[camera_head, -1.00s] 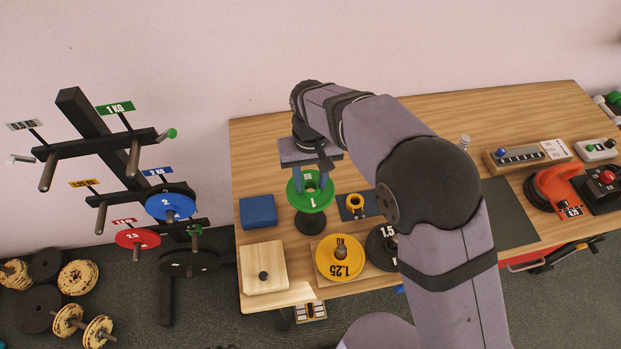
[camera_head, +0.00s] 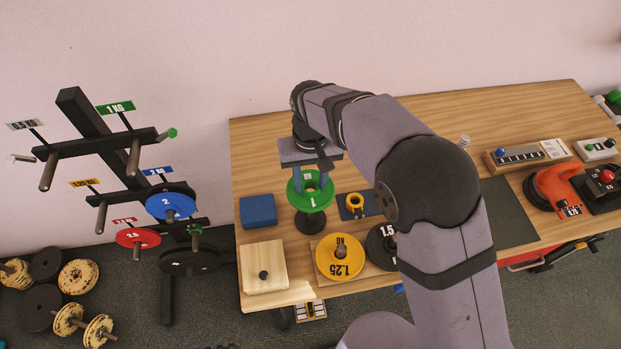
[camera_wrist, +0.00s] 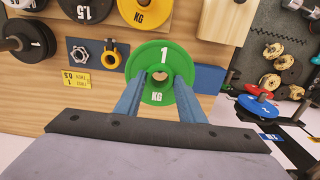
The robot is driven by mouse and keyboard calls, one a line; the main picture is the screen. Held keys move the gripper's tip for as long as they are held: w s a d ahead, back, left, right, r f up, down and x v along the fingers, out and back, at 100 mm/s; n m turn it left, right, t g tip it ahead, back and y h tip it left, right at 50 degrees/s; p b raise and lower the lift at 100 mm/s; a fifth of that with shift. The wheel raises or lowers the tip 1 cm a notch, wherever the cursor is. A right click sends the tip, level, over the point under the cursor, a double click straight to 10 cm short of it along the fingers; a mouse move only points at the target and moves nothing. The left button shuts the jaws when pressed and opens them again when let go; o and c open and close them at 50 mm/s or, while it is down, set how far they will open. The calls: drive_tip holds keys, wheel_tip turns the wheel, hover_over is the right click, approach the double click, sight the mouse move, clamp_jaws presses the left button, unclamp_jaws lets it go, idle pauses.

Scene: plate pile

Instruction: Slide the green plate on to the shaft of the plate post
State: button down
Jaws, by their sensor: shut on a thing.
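The green plate (camera_head: 311,203), marked 1 KG, is in my gripper (camera_head: 312,184), whose fingers are shut on it above the left part of the table. In the wrist view the green plate (camera_wrist: 160,56) faces the camera, with my gripper's fingers (camera_wrist: 159,78) on either side of its centre hole. In the head view a black round base with a short stem, which looks like the plate post (camera_head: 310,223), shows just below the plate. The plate hides the upper shaft. I cannot tell whether the shaft is in the hole.
A yellow plate (camera_head: 339,262) and a black plate (camera_head: 381,248) lie in front. A weight rack (camera_head: 90,125) stands left of the table (camera_head: 440,115). The back of the table is clear.

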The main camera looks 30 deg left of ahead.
drive_tip(key=shift+f, duration=0.15)
drive_tip(key=shift+f+b, duration=0.95)
drive_tip(key=shift+f, duration=0.6)
drive_tip(key=shift+f, duration=0.4)
idle(0.5)
drive_tip(key=shift+f+b, duration=1)
drive_tip(key=shift+f, duration=0.65)
drive_tip(key=shift+f, duration=0.35)
idle(0.4)
drive_tip(key=shift+f+b, duration=1.1)
drive_tip(key=shift+f, duration=0.6)
drive_tip(key=shift+f, duration=0.35)
idle(0.4)
drive_tip(key=shift+f+b, duration=0.4)
drive_tip(key=shift+f, duration=0.1)
